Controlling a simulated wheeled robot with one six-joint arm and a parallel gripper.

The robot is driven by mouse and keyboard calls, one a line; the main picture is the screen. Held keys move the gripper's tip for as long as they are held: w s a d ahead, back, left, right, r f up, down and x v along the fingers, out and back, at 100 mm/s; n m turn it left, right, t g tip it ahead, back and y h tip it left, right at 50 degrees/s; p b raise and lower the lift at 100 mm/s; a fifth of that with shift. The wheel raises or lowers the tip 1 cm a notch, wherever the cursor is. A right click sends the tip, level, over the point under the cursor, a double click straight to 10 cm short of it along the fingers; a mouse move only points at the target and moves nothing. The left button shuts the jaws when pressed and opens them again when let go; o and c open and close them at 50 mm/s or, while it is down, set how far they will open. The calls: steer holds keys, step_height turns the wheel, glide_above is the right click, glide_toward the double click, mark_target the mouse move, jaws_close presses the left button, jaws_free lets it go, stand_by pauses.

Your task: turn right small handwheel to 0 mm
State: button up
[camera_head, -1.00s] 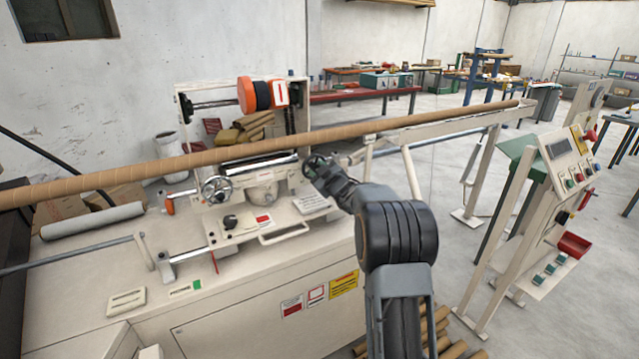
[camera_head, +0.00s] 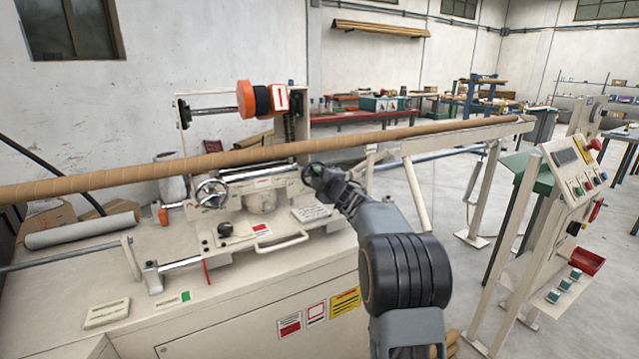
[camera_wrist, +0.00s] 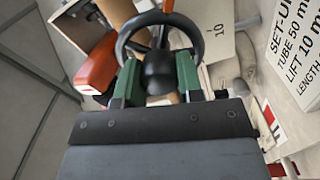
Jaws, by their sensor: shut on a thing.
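The right small handwheel (camera_wrist: 123,42) is a dark ring with a round black hub, seen close in the wrist view. My gripper (camera_wrist: 157,78) has green-lined fingers on both sides of the black hub and is shut on the handwheel there. In the head view my gripper (camera_head: 318,174) is at the right end of the winder's carriage, and the arm hides most of this wheel. A plate with the mark "10" (camera_wrist: 218,35) shows beside the wheel in the wrist view. I cannot read a pointer position.
A second handwheel (camera_head: 211,193) sits to the left on the machine. A long brown tube (camera_head: 230,158) runs across just above and behind my gripper. A control panel (camera_head: 575,170) stands to the right. A set-up sign (camera_wrist: 295,45) is close on the right in the wrist view.

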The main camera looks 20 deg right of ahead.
steer(key=shift+n, duration=0.4)
steer(key=o, duration=0.9)
steer(key=s, duration=0.4)
steer(key=s+d, duration=0.1)
steer(key=s, duration=0.8)
steer(key=shift+s+d+b, duration=0.25)
steer(key=shift+s+b, duration=0.1)
steer(key=shift+b, duration=0.05)
